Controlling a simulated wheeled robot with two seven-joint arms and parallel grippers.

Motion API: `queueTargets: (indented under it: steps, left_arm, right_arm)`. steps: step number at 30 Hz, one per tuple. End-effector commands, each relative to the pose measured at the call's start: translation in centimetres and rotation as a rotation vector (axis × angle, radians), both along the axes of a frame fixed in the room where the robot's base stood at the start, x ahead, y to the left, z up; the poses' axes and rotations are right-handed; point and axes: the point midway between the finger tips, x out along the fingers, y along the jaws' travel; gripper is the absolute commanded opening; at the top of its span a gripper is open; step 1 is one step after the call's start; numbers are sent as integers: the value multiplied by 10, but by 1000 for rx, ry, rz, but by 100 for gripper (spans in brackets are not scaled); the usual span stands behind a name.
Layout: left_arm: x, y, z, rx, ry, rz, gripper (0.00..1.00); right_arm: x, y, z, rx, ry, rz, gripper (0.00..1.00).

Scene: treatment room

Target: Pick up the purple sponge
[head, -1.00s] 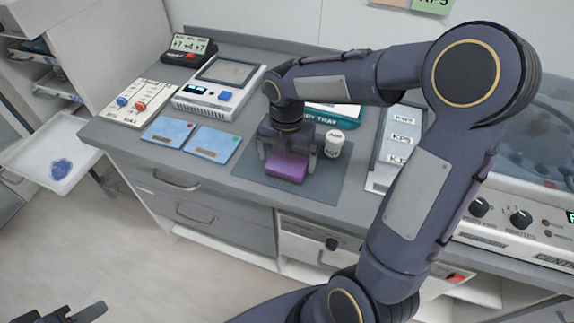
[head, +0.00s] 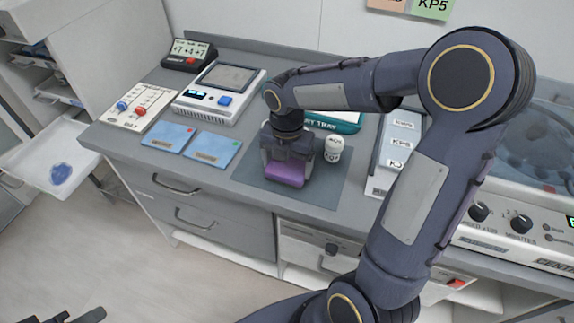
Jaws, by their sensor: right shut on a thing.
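The purple sponge (head: 286,174) is a small block over the dark grey mat (head: 322,193) on the counter. My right gripper (head: 287,168) points down on it from above, with its fingers shut on the sponge's two sides. The gripper body hides the sponge's back part. I cannot tell whether the sponge touches the mat or is slightly above it. My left gripper (head: 72,316) shows only in part at the bottom left corner, far from the sponge and low beside the counter. Its opening is cut off by the frame.
A white labelled bottle (head: 333,149) stands just right of my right gripper. Two blue cards (head: 211,149) and a white device (head: 218,95) lie left. The mat's front is clear.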

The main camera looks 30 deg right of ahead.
Motion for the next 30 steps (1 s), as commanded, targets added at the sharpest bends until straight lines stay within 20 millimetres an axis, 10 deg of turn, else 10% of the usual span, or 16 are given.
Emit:
queueTargets:
  steps: [8, 16, 30]
  left_arm:
    - [0, 0, 3, 0, 0, 0, 36]
    - [0, 0, 2, 0, 0, 0, 36]
    - [0, 0, -4, 0, 0, 0, 36]
  right_arm:
    - [0, 0, 34, 1, -7, 0, 64]
    - [-54, -10, 94, 1, -9, -2, 64]
    - [-134, -24, 126, 1, -2, 0, 64]
